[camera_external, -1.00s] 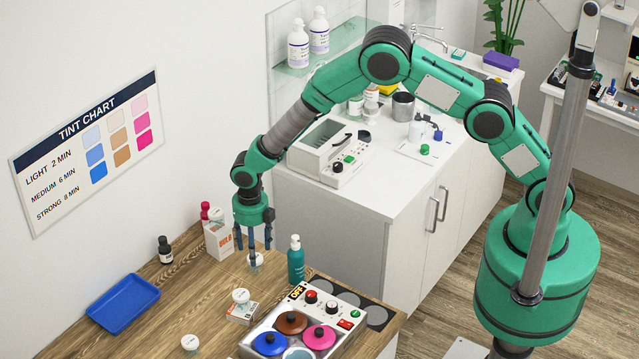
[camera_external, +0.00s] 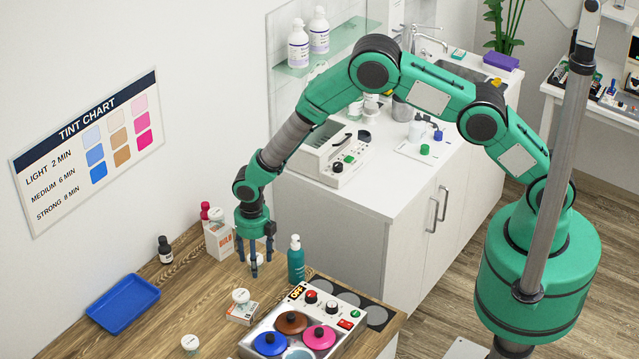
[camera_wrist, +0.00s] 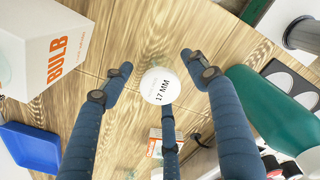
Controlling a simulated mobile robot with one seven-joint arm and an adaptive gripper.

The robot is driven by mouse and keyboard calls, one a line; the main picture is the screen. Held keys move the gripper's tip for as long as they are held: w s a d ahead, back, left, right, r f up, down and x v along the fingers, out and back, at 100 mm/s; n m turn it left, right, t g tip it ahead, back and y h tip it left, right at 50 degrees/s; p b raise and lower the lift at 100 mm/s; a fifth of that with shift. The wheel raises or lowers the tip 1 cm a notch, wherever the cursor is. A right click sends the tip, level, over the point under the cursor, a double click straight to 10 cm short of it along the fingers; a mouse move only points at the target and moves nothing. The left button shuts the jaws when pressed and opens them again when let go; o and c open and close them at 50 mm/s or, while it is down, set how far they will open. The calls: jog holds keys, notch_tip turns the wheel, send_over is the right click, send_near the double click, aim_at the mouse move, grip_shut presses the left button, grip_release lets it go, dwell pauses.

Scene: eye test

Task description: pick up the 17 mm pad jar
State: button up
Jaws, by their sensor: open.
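The 17 mm pad jar shows in the wrist view as a round white lid (camera_wrist: 160,86) marked "17 MM". It stands on the wooden counter. In the external view the jar (camera_external: 259,259) is small and partly hidden by the fingers. My gripper (camera_external: 256,263) is three-fingered, points down and is open above and around the jar. In the wrist view my gripper (camera_wrist: 158,78) has dark blue fingers spread left, right and below the lid. Gaps show beside the lid on the left and right; contact with the lower finger cannot be told.
A white BULB box (camera_external: 218,240) stands behind left. A teal pump bottle (camera_external: 296,262) stands close on the right. A small box with a jar (camera_external: 241,295) on it, another jar (camera_external: 190,343) and a wax warmer (camera_external: 347,303) are in front. A blue tray (camera_external: 122,302) lies left.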

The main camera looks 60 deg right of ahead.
jog(key=shift+f, duration=0.6)
jog(key=c, duration=1.3)
